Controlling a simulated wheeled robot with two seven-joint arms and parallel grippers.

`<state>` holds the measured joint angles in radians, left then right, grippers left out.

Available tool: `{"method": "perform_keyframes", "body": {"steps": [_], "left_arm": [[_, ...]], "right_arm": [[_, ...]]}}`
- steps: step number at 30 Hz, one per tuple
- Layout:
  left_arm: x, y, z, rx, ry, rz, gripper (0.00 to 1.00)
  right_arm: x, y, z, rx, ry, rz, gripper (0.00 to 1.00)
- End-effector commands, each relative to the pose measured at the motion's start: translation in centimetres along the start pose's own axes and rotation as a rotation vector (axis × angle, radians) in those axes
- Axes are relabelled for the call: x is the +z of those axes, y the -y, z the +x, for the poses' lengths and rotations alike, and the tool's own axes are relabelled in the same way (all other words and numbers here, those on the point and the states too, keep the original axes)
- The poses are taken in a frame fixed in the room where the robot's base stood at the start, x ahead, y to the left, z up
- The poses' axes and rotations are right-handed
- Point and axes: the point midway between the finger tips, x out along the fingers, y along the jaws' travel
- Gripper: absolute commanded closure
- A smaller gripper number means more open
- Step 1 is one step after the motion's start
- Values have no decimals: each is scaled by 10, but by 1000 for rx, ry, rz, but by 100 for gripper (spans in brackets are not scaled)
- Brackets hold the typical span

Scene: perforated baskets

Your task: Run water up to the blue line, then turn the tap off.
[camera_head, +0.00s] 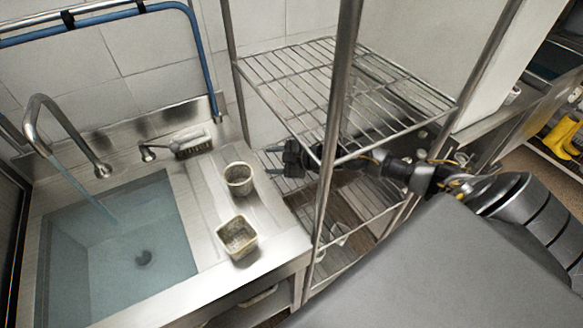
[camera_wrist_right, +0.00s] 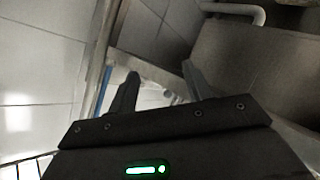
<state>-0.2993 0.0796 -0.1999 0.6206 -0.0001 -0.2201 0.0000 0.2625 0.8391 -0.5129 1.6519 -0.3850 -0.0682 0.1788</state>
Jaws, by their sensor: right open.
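The curved metal tap (camera_head: 70,125) stands at the back of the steel sink (camera_head: 185,205). A thin stream of water (camera_head: 90,197) runs from its spout into the basin. Pale blue water (camera_head: 120,262) stands in the basin, and a dark drain shows through it. A small lever (camera_head: 147,153) sits right of the tap base. I cannot make out a separate blue line on the basin wall. My right gripper (camera_head: 275,158) is open beside the wire rack, right of the sink and apart from the tap; its fingers show in the right wrist view (camera_wrist_right: 160,85). My left gripper is out of view.
Two perforated baskets (camera_head: 239,178) (camera_head: 237,238) stand on the drainboard. A blue hose (camera_head: 200,50) runs along the wall.

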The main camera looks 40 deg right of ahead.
Motion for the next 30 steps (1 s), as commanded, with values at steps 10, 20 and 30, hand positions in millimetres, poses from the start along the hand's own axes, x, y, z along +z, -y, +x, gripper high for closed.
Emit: {"method": "perform_keyframes", "body": {"steps": [10, 20, 30], "left_arm": [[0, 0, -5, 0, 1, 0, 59], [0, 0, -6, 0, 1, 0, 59], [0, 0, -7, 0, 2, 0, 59]], "right_arm": [[5, 57, -26, -195, 3, 52, 50], [7, 77, -37, -265, 8, 77, 50], [8, 79, -39, -274, 11, 74, 60]]}}
